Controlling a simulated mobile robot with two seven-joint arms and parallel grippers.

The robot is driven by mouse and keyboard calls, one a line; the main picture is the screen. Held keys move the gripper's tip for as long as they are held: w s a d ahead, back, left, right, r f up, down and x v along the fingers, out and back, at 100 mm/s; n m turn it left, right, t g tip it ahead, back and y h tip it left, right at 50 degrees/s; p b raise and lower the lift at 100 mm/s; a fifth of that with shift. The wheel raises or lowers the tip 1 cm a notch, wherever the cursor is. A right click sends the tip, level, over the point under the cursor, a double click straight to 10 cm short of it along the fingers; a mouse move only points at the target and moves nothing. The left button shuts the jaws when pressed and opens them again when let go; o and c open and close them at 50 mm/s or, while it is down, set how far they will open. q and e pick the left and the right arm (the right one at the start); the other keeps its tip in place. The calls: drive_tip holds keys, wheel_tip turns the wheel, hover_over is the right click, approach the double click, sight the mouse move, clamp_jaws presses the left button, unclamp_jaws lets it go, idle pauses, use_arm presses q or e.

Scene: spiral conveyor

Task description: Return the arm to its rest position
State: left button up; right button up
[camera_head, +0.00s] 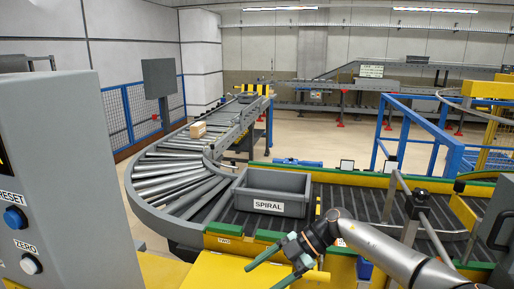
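My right arm comes in from the lower right, and its gripper (262,278) is low in the front middle, over the yellow front edge of the conveyor. Its two green-tipped fingers stand apart with nothing seen between them, and the lower finger is partly cut off by the bottom edge. My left gripper is not in view. A grey tote (267,204) labelled SPIRAL sits upright on the conveyor behind the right gripper, apart from it.
A grey control panel (70,170) with blue RESET and white ZERO buttons fills the left. The curved roller conveyor (165,185) carries a small tan box (197,130) farther back. Blue railings (440,135) and metal bars stand at the right, near my arm.

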drive_tip(key=s+a+f+m+t+y, duration=0.2)
drive_tip(key=s+a+m+t+y, duration=0.35)
drive_tip(key=a+y, duration=0.35)
drive_tip(key=s+d+f+m+t+h, duration=0.4)
drive_tip(key=d+f+m+t+h, duration=0.75)
drive_tip(key=m, duration=0.25)
drive_tip(key=s+d+f+m+g+h, duration=0.2)
drive_tip(key=s+d+f+h, duration=0.1)
drive_tip(key=s+d+f, duration=0.3)
drive_tip(key=s+d+f+m+g+h, duration=0.1)
drive_tip(key=s+d+f+g+h, duration=0.2)
drive_tip(key=s+d+f, duration=0.3)
drive_tip(key=s+d, duration=0.1)
drive_tip(key=s, duration=0.4)
drive_tip(key=shift+f+m+g, duration=0.3)
drive_tip(key=shift+m, duration=0.05)
